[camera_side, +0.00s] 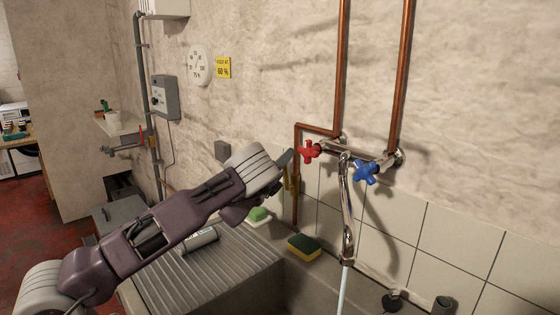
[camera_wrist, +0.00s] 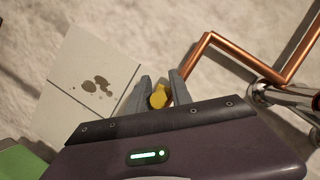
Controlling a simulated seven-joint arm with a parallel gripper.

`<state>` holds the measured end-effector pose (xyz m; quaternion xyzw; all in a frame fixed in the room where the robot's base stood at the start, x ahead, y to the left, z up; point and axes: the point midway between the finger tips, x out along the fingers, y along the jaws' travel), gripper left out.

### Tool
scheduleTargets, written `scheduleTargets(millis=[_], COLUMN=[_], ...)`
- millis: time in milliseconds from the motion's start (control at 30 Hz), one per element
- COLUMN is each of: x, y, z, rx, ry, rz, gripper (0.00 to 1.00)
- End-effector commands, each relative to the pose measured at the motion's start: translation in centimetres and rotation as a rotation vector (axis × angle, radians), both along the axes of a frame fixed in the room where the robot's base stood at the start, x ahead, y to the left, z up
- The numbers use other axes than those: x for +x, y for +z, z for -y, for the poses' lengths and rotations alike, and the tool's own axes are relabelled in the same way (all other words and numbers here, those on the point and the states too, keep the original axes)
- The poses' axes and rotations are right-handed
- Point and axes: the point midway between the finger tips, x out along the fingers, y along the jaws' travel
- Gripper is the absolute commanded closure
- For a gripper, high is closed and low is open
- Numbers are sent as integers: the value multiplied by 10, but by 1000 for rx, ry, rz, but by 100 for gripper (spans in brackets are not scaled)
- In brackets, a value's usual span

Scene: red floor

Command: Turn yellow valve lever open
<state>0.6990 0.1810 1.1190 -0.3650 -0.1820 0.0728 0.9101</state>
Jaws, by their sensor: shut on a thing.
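The yellow valve lever (camera_side: 292,180) sits on the lower run of the left copper pipe, against the wall above the sink. My gripper (camera_side: 287,163) reaches it from the left and hides part of it. In the wrist view the yellow lever (camera_wrist: 159,96) lies between the two grey fingers of my gripper (camera_wrist: 160,82), which are shut on it. The valve body is mostly hidden, so I cannot tell the lever's exact angle.
A mixer tap with a red handle (camera_side: 309,152) and a blue handle (camera_side: 366,173) is close on the right, with water running from its spout. A sponge (camera_side: 304,247) and green soap (camera_side: 259,214) lie below. Copper pipes (camera_side: 401,75) run up the wall.

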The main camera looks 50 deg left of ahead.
Motion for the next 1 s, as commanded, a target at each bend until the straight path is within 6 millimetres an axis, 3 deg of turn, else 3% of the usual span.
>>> scheduleTargets(millis=[400,967,1000], x=[1,1,1], y=[1,0,0], z=[18,20,20], rx=[165,187,187], ry=[-10,-12,-12], rz=[-2,-4,-4], gripper=[100,100,67])
